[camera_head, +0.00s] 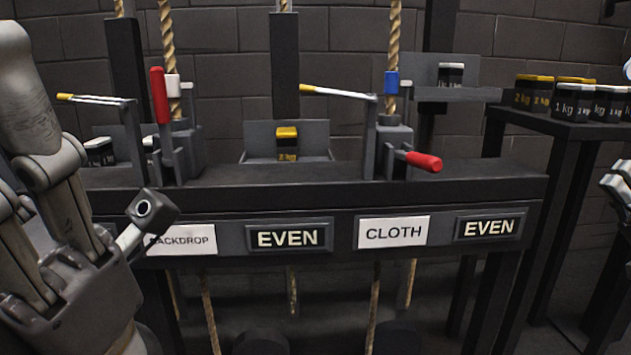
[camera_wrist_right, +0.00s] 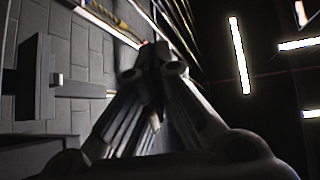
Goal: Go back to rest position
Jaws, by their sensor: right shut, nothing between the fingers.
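My right gripper (camera_head: 619,188) shows only in part at the right edge of the head view, clear of the rail and its levers. In the right wrist view its fingers (camera_wrist_right: 154,72) come together, shut and empty. My left arm fills the left side of the head view, in front of the rail's left end. I do not make out its fingertips.
A dark rail (camera_head: 330,192) carries a raised red lever (camera_head: 159,95) and a lowered red lever (camera_head: 424,162). Signs below read BACKDROP, EVEN (camera_head: 289,238), CLOTH (camera_head: 394,232) and EVEN. A table (camera_head: 545,124) with weights (camera_head: 566,102) stands at right.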

